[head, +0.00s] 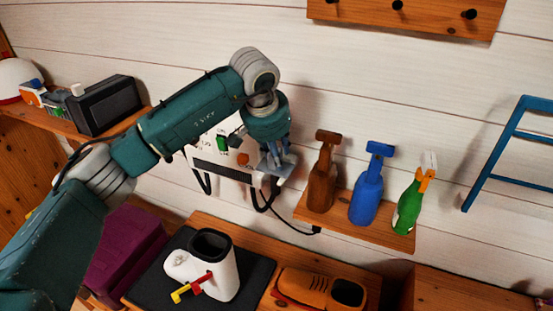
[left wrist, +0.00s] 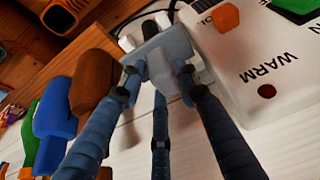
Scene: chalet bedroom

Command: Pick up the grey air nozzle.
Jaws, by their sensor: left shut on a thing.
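The grey air nozzle (head: 287,166) is a pale grey block at my left gripper's fingertips, in front of the white wall unit. In the left wrist view the nozzle (left wrist: 162,62) sits between the three blue fingers. My left gripper (head: 272,155) is shut on it; its fingertips also show in the left wrist view (left wrist: 158,82). The white unit (left wrist: 245,80) beside the nozzle is marked WARM and has an orange knob (head: 242,159) and a green switch (head: 222,143). I cannot tell whether the nozzle touches the unit. My right gripper is not in view.
A wooden shelf (head: 300,212) right of the nozzle carries brown (head: 322,185), blue (head: 367,195) and green (head: 407,212) bottles. Below are a white cup-shaped holder (head: 222,270) and an orange item (head: 310,287). Black cable hangs under the unit. A blue frame (head: 490,165) is far right.

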